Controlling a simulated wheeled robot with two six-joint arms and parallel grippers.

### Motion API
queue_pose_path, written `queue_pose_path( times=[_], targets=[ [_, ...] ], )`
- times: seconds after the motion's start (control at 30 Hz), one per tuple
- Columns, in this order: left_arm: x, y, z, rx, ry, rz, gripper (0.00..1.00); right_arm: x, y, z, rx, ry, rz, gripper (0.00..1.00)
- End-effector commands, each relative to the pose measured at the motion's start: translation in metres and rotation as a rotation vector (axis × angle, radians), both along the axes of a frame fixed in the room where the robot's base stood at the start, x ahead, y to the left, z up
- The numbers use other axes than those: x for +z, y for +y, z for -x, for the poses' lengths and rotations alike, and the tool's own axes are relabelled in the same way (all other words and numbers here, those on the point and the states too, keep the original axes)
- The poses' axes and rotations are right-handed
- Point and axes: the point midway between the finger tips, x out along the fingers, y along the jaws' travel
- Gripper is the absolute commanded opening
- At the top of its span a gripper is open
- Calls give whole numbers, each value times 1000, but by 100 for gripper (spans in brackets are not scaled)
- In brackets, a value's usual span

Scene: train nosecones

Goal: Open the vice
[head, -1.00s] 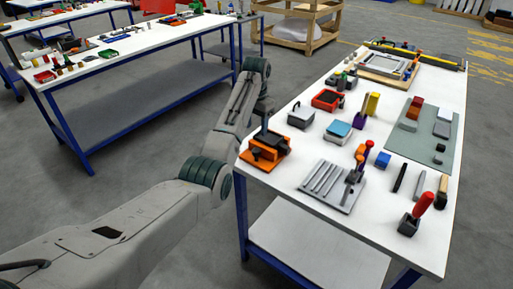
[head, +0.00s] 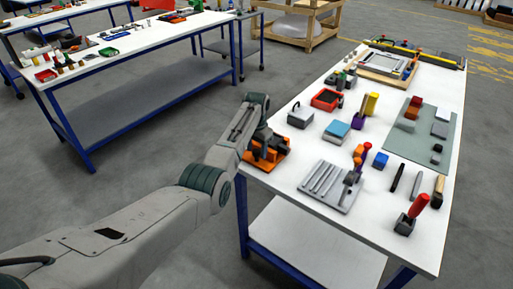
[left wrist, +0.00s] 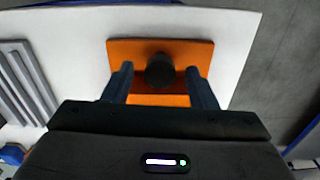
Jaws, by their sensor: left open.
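The vice (head: 279,156) is orange with dark parts and stands at the near left corner of the white workbench. It is partly hidden by my left arm in the head view. In the left wrist view, its orange base (left wrist: 193,58) lies below my left gripper (left wrist: 160,75). A dark round knob (left wrist: 160,71) shows between the two open fingers, apart from both as far as I can see. My left gripper is also over the vice in the head view (head: 262,143). My right gripper is in neither view.
A grey slotted plate (head: 327,186) lies right of the vice on the workbench (head: 285,185). A grey container with a black handle (head: 300,116) and a blue-topped box (head: 336,131) stand behind. A red-handled tool (head: 411,214) stands near the front right edge.

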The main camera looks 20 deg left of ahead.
Motion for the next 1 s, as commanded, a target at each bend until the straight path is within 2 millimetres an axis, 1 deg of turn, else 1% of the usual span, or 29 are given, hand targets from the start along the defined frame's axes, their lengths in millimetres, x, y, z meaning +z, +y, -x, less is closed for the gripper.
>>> queue_pose_path(
  times=[0.13, 0.27, 0.3, 0.37, 0.57, 0.73, 0.87, 1.0],
  targets=[
    [0, 0, 0, 0, 0, 0, 52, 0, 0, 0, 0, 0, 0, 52],
    [0, 0, 0, 0, 0, 0, 27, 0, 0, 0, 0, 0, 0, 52],
    [0, 0, 0, 0, 0, 0, 19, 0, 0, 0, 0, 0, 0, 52],
    [0, 0, 0, 0, 0, 0, 7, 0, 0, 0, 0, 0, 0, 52],
    [1, 0, 0, 8, 1, 0, 8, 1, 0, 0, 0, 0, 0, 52],
    [2, 0, 0, 56, 1, 0, 8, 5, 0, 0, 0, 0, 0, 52],
    [3, 0, 0, 129, 2, 0, 8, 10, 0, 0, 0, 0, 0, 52],
    [3, 0, 0, 238, 1, 0, 8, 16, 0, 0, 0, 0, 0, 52]
  ],
)
